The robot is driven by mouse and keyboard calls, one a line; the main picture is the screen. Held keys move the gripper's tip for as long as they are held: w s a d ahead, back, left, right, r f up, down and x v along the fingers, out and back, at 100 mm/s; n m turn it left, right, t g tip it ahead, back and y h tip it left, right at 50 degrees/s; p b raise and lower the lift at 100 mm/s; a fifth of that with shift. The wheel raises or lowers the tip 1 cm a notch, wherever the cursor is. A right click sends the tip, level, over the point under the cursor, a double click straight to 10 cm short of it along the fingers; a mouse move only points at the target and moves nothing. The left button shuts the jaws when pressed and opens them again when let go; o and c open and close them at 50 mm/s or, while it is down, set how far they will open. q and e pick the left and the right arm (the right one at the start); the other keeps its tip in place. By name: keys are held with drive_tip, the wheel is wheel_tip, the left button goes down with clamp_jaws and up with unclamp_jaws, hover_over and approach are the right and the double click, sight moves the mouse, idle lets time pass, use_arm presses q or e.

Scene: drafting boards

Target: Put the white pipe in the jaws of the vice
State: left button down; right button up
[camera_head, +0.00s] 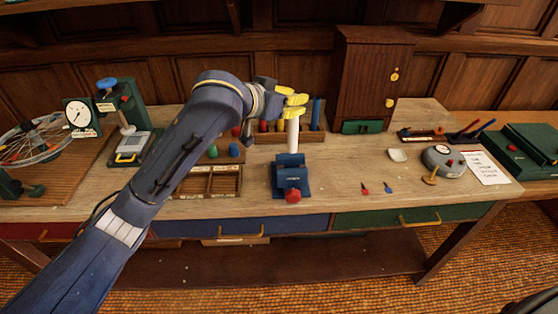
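The white pipe (293,137) stands upright in the middle of the view. My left gripper (294,104) has yellow fingers and is shut on the pipe's upper end. The blue vice (291,178) with a red knob (293,196) is on the wooden bench, directly below the pipe in the picture. The pipe's lower end meets the top edge of the vice in the picture. I cannot tell whether it is between the jaws, above them or behind them. My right gripper is not in view.
A wooden rack (318,135) with coloured rods stands behind the vice. A divided wooden tray (208,183) lies left of it, partly behind my arm. A brown cabinet (367,75) stands at the back. Two small darts (365,188) lie to the right, with clear bench around them.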

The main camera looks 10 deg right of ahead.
sight(290, 128)
use_arm(q)
drive_tip(key=shift+f, duration=4.25)
drive_tip(key=c, duration=1.3)
unclamp_jaws()
drive_tip(key=shift+o, duration=0.2)
drive_tip(key=shift+s+a+r, duration=0.15)
drive_tip(key=shift+a+r, duration=0.05)
drive_tip(key=shift+r, duration=0.15)
drive_tip(key=v, duration=1.1)
drive_tip(key=shift+s+a+r, duration=0.15)
drive_tip(key=shift+s, duration=0.1)
